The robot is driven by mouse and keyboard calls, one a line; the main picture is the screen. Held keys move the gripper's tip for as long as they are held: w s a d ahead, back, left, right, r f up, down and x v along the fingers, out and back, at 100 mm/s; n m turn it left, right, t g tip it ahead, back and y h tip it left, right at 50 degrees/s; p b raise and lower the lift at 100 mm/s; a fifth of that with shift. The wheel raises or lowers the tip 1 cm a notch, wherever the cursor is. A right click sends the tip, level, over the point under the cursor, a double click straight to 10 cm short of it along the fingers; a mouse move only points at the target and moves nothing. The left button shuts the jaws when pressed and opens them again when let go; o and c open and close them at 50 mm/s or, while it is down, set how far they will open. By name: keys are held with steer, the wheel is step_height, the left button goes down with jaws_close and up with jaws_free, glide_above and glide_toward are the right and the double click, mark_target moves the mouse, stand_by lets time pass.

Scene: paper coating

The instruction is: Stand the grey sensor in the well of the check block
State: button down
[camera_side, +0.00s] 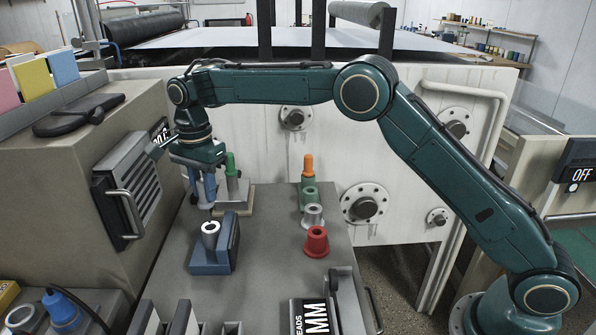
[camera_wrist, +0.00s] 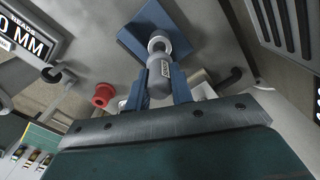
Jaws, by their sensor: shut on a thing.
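The grey sensor (camera_wrist: 160,76), a short cylinder with a small label, is held between the blue fingers of my gripper (camera_wrist: 161,88) in the wrist view. In the side view my gripper (camera_side: 203,190) is above the bench, behind the blue block; the sensor is hard to make out there. The blue block (camera_side: 222,258), which looks like the check block, carries a silver collar (camera_side: 210,228) with an opening in its top. In the wrist view the blue block (camera_wrist: 135,38) lies beyond the sensor, which partly overlaps the collar. The side view shows the gripper apart from the block.
A grey block with a green plug (camera_side: 230,163) stands close behind my gripper. Orange, green, silver and red (camera_side: 316,241) pieces stand in a row to the right. A louvred box (camera_side: 128,185) with a handle is at left. Bench surface (camera_side: 268,240) between block and row is clear.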

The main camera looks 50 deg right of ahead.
mark_target(208, 208)
steer(key=shift+f, duration=2.95)
stand_by(0.9)
steer(key=c, duration=1.1)
jaws_free()
steer(key=shift+c, duration=0.2)
steer(key=shift+r, duration=0.15)
step_height(208, 208, up, 14)
steer(key=shift+f, duration=0.25)
